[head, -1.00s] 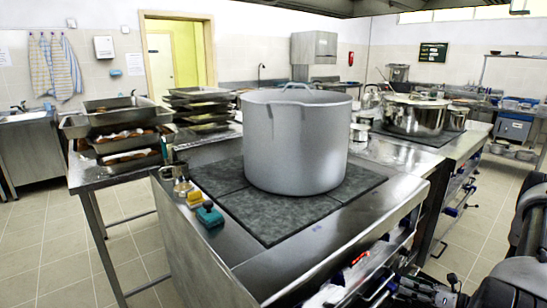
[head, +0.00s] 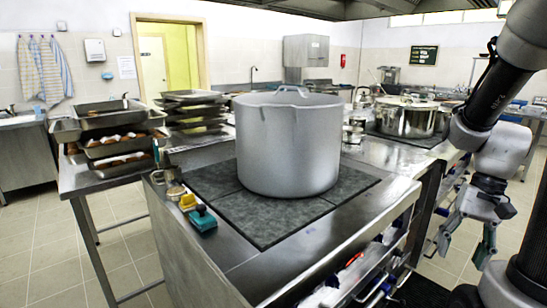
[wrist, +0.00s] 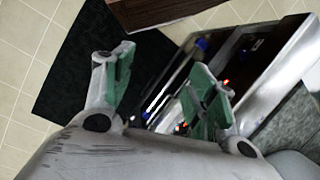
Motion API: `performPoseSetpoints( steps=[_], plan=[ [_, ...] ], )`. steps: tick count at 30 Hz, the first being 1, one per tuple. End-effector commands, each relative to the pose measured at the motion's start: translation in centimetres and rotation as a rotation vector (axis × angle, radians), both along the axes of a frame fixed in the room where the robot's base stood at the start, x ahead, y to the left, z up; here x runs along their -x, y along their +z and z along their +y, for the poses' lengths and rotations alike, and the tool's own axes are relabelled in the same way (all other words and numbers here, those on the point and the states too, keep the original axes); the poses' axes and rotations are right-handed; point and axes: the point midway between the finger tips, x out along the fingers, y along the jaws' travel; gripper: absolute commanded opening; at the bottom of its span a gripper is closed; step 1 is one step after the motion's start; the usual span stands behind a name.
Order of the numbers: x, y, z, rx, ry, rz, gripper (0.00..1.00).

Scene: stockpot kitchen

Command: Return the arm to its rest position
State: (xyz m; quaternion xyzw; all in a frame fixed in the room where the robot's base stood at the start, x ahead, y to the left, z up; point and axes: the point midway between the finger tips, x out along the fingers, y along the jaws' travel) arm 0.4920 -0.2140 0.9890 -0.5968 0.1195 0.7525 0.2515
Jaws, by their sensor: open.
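My arm reaches down along the right side of the head view. My gripper (head: 462,248) hangs at its end with the fingers pointing down, to the right of the stove front. Its green-padded fingers are apart with nothing between them. In the wrist view the gripper (wrist: 163,85) is also open and empty, above the floor and beside the stove's front panel (wrist: 265,70). The large grey stockpot (head: 288,145) stands upright on the dark hob (head: 220,205), well apart from my gripper.
A yellow block (head: 187,202) and a teal block (head: 203,219) sit on the stove's left edge. Stacked trays (head: 112,140) stand on the left table. A steel pot (head: 408,118) stands farther back. A dark mat (wrist: 85,75) lies on the tiled floor below.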

Motion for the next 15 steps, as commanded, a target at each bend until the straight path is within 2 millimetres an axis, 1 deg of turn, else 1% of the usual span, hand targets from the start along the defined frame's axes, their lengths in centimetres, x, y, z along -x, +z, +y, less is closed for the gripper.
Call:
performPoseSetpoints(
  steps=[1, 6, 10, 15],
  plan=[
    [0.4, 1.6, 0.4, 0.049, 0.069, -0.053, 0.57],
    [2.0, 6.2, 1.7, 0.196, 0.264, -0.223, 0.57],
    [3.0, 9.0, 3.2, 0.263, 0.367, -0.360, 0.57],
    [3.3, 12.1, 5.3, 0.291, 0.441, -0.527, 0.57]
  ],
)
